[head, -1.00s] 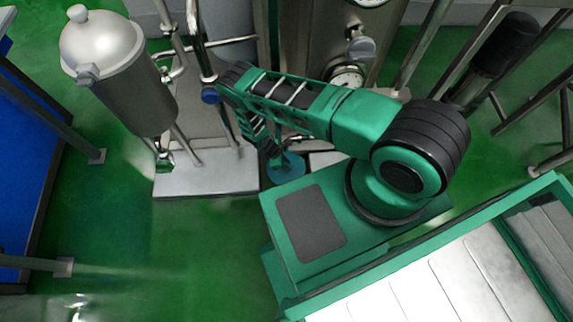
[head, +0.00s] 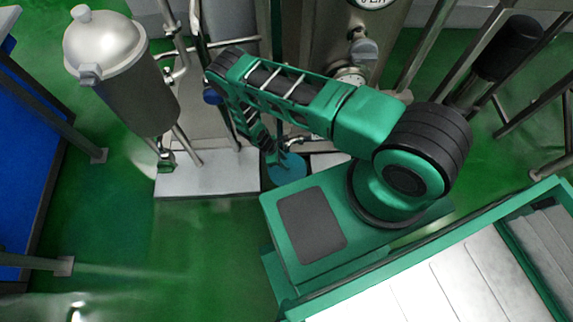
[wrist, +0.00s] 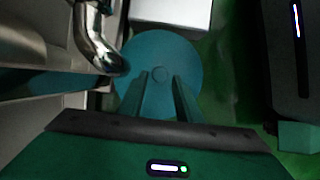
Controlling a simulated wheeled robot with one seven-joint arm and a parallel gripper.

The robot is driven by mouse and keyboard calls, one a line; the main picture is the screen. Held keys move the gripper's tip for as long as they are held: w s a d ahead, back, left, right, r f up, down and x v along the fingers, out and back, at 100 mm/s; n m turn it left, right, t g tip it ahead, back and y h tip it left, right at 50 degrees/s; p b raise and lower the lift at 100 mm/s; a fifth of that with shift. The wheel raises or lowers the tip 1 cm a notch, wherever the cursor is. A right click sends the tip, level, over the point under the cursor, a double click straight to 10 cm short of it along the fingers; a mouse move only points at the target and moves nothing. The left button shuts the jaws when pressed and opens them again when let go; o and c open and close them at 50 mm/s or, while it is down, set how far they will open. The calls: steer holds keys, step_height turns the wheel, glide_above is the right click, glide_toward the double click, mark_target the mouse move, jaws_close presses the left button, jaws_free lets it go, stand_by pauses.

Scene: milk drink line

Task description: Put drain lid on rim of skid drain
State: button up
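The drain lid looks to be the flat teal disc (wrist: 188,62) with a small round mark at its centre in the wrist view. It lies flat, low beside the steel skid, and also shows in the head view (head: 291,167). My gripper (wrist: 161,76) points down over the disc, its two fingers apart, with the centre mark showing between the tips. I see nothing held between them. The drain rim is not distinct; the disc may cover it, and I cannot tell whether the disc rests on a rim.
A bent steel pipe (wrist: 97,42) stands close to the left of the fingers. The skid's pale base plate (head: 207,181) lies left of the disc. A steel tank (head: 135,95) stands further left. Open green floor (head: 170,250) lies in front.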

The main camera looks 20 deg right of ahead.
steer(key=shift+v, duration=1.05)
